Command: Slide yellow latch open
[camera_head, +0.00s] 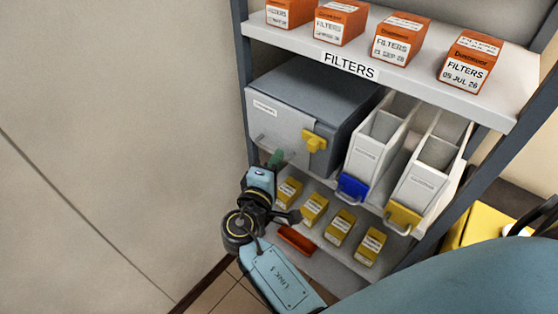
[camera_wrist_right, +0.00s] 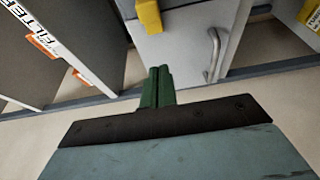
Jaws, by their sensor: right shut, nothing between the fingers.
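The yellow latch (camera_head: 314,141) is on the front of a grey box (camera_head: 318,88) on the middle shelf. It also shows at the top of the right wrist view (camera_wrist_right: 149,16). My right gripper (camera_head: 276,157) has green fingers, shut together with nothing between them. It is in front of the box, to the left of and a little below the latch in the head view, and looks apart from it. In the right wrist view the fingertips (camera_wrist_right: 160,72) point at the grey front below the latch. My left gripper is not in view.
A metal handle (camera_wrist_right: 212,55) is on the box front. White bins with a blue tab (camera_head: 352,187) and a yellow tab (camera_head: 404,215) stand to the right. Yellow boxes (camera_head: 340,226) and a red tray (camera_head: 297,239) are below. Orange filter boxes (camera_head: 398,40) stand above. Left is bare wall.

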